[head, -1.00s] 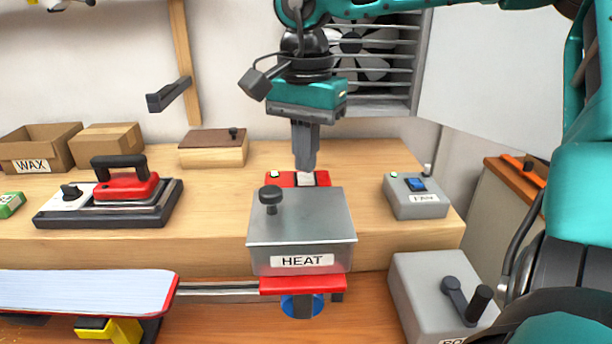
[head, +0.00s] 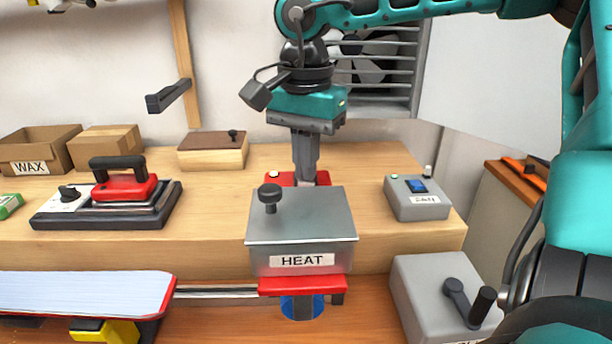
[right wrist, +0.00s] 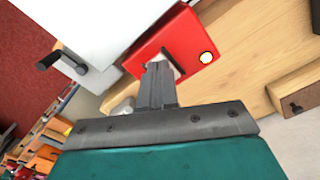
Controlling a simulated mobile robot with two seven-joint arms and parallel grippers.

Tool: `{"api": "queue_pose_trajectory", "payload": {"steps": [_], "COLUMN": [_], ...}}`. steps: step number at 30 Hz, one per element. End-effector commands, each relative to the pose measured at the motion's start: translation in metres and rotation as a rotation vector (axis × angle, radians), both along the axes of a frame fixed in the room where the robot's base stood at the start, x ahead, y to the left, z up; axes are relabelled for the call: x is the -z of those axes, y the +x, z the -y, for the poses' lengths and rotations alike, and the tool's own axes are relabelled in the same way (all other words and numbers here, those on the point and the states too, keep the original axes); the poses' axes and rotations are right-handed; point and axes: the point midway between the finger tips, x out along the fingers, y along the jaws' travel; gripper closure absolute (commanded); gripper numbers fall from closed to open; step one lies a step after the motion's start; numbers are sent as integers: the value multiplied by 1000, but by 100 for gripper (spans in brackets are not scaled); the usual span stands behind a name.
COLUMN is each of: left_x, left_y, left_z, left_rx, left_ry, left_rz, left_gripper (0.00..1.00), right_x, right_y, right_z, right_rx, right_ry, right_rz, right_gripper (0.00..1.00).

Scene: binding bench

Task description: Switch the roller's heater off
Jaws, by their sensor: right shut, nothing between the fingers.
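The roller's heater is a grey metal box labelled HEAT (head: 301,222) with a black knob on its lid, at the middle of the head view. Behind the lid is its red housing (head: 283,178), with a small pale lamp (head: 273,174) at its left. In the right wrist view the red housing (right wrist: 150,48) carries a pale, bright lamp (right wrist: 208,57) and a light grey switch (right wrist: 164,62). My right gripper (head: 306,181) is shut and empty, pointing down, its tips at the switch. The tips partly hide the switch; I cannot tell whether they touch it. My left gripper is out of view.
A grey fan box (head: 416,199) with a blue switch stands at the right. A red iron (head: 124,187) on a dark base is at the left. A grey crank box (head: 438,295) stands at the lower right. A paper-topped red board (head: 85,294) lies lower left.

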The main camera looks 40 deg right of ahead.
Motion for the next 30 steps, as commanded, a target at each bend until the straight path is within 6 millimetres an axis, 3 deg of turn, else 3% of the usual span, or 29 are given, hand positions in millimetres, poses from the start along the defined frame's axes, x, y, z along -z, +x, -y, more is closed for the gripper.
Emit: {"api": "queue_pose_trajectory", "payload": {"steps": [11, 30], "left_x": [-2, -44], "left_y": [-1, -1], "left_z": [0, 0], "left_rx": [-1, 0], "left_ry": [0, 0], "left_rz": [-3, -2], "left_gripper": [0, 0], "right_x": [-2, -55], "right_y": [-1, 0], "right_z": [0, 0], "right_rx": [0, -1], "right_ry": [1, -1], "right_rz": [-4, 0], "right_gripper": [100, 100]}}
